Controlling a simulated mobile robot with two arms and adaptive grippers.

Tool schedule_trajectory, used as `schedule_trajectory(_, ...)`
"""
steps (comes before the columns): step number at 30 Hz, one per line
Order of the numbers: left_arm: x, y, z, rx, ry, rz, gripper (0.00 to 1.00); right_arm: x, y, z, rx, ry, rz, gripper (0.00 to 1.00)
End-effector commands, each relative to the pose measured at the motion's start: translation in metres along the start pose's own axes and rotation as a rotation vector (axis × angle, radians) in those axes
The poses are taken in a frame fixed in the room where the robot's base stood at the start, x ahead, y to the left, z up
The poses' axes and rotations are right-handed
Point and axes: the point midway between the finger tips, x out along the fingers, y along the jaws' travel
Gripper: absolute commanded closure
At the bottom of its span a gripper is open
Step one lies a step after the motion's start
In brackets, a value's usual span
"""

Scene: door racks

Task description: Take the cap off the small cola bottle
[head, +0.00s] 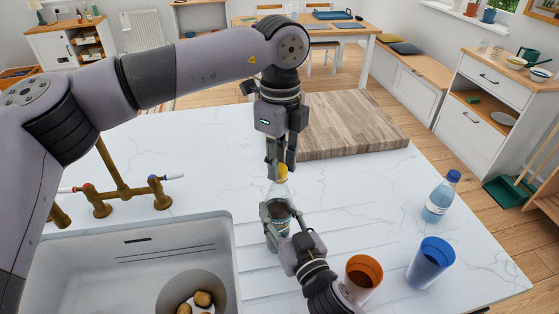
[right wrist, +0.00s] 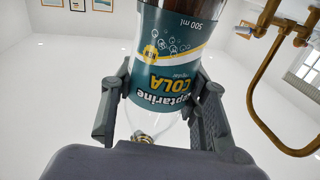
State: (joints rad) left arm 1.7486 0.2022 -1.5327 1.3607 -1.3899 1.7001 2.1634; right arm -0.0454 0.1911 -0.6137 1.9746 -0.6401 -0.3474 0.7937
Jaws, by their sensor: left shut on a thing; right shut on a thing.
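The yellow cap (head: 282,174) is on top of the bottle, partly hidden by fingers. My left gripper (head: 281,163) points straight down from above and is shut on the cap.
A wooden board (head: 355,125) lies behind the bottle. An orange cup (head: 363,272), a blue cup (head: 430,263) and a blue-capped water bottle (head: 440,197) stand at the right. A sink (head: 120,265) and brass tap (head: 118,190) are at the left.

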Motion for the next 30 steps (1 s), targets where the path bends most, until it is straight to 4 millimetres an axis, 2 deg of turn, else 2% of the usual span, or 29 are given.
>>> schedule_trajectory(18, -0.021, 0.0, 0.0, -0.001, 0.0, -0.001, 1.0, 0.0, -0.001, 0.001, 0.003, -0.003, -0.001, 1.0)
schedule_trajectory(30, -0.023, 0.0, -0.001, 0.0, 0.0, -0.001, 1.0, 0.0, -0.001, 0.001, 0.003, -0.003, -0.001, 1.0)
